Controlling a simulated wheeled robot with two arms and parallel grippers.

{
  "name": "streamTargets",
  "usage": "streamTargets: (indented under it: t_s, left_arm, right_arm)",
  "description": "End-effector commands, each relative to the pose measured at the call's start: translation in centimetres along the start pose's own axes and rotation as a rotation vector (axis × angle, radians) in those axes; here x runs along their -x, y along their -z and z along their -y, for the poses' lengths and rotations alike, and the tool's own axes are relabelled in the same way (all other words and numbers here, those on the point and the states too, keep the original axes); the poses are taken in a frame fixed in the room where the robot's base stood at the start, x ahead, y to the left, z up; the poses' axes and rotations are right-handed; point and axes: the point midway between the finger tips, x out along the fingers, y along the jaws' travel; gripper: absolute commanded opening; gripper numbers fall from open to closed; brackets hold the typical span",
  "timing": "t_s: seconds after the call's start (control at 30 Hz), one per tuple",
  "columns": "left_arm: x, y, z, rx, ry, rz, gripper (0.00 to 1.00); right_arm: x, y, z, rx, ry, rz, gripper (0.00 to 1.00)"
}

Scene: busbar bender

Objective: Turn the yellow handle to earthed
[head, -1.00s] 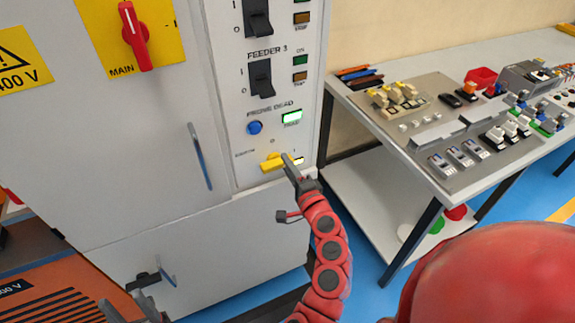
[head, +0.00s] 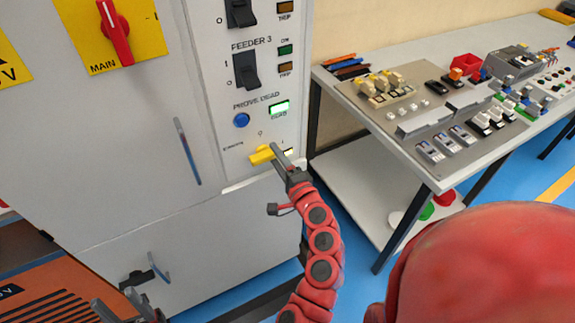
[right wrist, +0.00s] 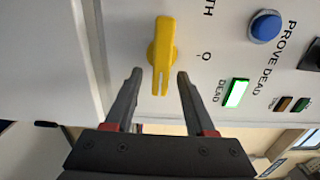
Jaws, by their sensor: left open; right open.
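The yellow handle (head: 262,154) sits low on the grey cabinet's control panel, below the blue button. It also shows in the right wrist view (right wrist: 161,50), lying across the panel. The marks around it are partly hidden in the head view; an O and letters ending in TH show in the wrist view. My right gripper (right wrist: 158,76) is open, with one finger to each side of the handle's near end; I cannot tell whether they touch it. In the head view that gripper (head: 280,154) covers the handle's right part. My left gripper (head: 120,308) is open and empty at the lower left.
The blue PROVE DEAD button (head: 241,120) and a lit green lamp (head: 279,108) are just above the handle. A red main switch (head: 115,30) is at the upper left. A grey workbench (head: 440,178) with parts stands at the right.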

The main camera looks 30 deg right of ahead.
Motion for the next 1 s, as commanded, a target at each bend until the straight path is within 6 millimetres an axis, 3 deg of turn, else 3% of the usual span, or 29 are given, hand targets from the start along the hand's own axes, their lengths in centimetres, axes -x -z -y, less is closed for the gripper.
streamTargets:
  t_s: [0.17,0.3,0.7,1.0]
  left_arm:
    - [0.6,-0.1,0.0,0.000,0.000,0.000,0.50]
    - [1.3,-0.2,-0.1,0.000,0.000,0.000,0.50]
    - [-3.0,0.5,0.1,0.000,0.000,0.000,0.50]
    - [-3.8,0.6,0.2,0.000,0.000,0.000,0.50]
  right_arm:
    - [2.4,0.0,-0.3,-0.001,-0.003,-0.001,0.55]
    - [5.7,0.0,-0.4,0.000,-0.003,-0.002,0.55]
    - [13.7,0.2,0.1,-0.003,-0.008,-0.006,0.55]
    - [16.5,0.2,-0.1,-0.003,-0.005,-0.005,0.55]
